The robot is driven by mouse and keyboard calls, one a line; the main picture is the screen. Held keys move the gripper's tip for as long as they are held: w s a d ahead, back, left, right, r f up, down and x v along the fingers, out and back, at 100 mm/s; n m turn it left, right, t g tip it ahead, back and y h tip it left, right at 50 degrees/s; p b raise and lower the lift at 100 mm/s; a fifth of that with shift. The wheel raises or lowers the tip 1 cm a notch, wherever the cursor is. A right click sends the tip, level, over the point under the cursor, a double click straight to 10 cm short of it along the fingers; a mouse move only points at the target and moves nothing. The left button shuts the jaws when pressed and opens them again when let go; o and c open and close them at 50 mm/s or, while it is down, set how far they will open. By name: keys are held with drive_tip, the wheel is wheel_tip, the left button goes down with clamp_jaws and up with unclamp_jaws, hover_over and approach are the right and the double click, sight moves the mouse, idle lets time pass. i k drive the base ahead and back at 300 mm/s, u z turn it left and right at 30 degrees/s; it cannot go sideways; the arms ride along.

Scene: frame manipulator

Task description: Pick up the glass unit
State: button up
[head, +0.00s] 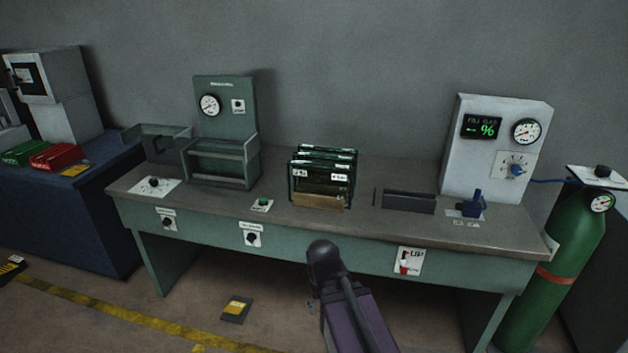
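Several thin dark-framed glass panels with white labels, which look like glass units (322,176), stand upright one behind another at the middle of the bench. A tan block or rack front (318,202) sits at their lower front edge. I cannot tell which panel is the one named. My arm rises from the bottom centre and its dark rounded joint shows in front of the bench. My gripper cannot be made out in this view, and nothing is seen touching the panels.
The green bench (200,225) carries a gauge stand (225,130) at left, a dark slotted holder (408,202), a blue clamp-like part (473,205) and a grey gas panel (495,150) at right. A green cylinder (555,270) stands beside it. A yellow-labelled plate (236,309) lies on the floor.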

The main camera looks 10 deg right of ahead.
sight(328, 179)
drive_tip(key=z, duration=0.05)
drive_tip(key=i, duration=0.9)
drive_tip(key=z, duration=0.25)
